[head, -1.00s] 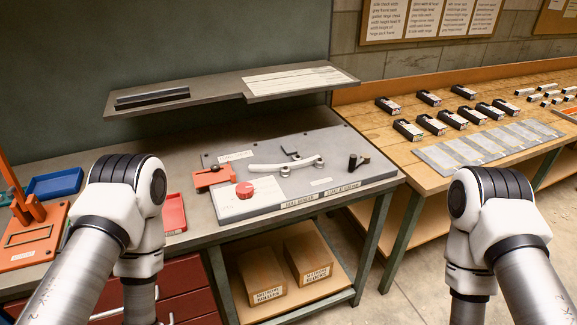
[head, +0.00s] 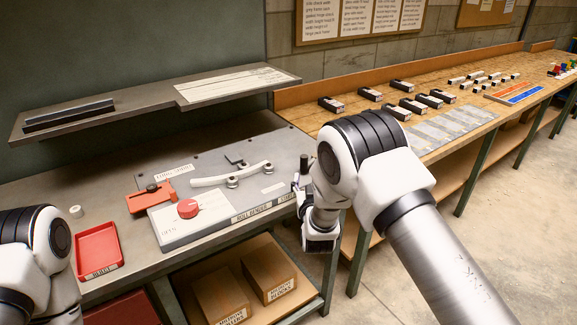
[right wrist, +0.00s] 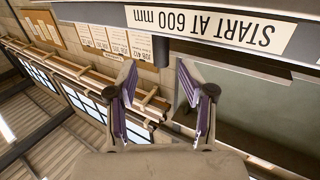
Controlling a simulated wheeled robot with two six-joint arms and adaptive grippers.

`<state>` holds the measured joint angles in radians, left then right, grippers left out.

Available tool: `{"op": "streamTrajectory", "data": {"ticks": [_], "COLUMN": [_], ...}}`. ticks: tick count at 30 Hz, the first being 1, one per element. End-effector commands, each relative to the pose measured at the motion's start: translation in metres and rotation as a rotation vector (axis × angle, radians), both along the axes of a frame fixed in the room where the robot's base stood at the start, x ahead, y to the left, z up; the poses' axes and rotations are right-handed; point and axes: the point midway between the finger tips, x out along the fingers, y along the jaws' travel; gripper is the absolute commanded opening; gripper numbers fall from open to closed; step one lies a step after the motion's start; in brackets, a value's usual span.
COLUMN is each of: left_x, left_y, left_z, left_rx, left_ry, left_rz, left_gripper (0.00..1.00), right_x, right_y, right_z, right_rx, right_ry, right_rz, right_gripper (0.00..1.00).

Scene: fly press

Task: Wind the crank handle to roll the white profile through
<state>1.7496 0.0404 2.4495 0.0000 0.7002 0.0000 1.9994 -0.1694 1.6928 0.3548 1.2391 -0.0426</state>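The white profile (head: 228,176) is a slightly curved bar lying across the rollers of the grey roll bender (head: 262,160). The crank's dark upright handle (head: 303,164) stands at the machine's right end, partly hidden by my right arm. My right gripper (head: 302,187) is just in front of it, seen small and partly covered. In the right wrist view my right gripper (right wrist: 160,100) is open and empty. A dark post (right wrist: 160,49), which looks like the crank handle, shows beyond and between its fingertips, apart from them. My left gripper is out of view.
A red knob (head: 187,208) on a pale panel and an orange clamp-like part (head: 150,198) sit left of the profile. A red tray (head: 98,249) lies farther left. A shelf (head: 150,100) overhangs the bench. A second bench (head: 460,90) stands to the right.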

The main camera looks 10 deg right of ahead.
Motion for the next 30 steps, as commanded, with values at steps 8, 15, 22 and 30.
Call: {"op": "streamTrajectory", "data": {"ticks": [8, 15, 22, 30], "left_x": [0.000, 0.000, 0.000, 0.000], "left_y": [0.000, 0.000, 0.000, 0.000], "left_z": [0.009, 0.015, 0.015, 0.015], "left_rx": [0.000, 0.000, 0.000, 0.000], "left_ry": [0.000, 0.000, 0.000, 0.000], "left_rz": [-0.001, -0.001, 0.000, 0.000], "left_gripper": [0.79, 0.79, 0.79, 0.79], "right_x": [0.037, 0.075, 0.081, 0.081], "right_y": [-0.005, -0.012, -0.013, -0.013], "right_z": [0.013, 0.011, 0.010, 0.010], "right_rx": [0.003, 0.002, 0.000, 0.001], "right_ry": [-0.033, -0.029, -0.026, -0.026], "right_rz": [-0.004, -0.003, -0.003, -0.003], "right_gripper": [0.50, 0.50, 0.50, 0.00]}}
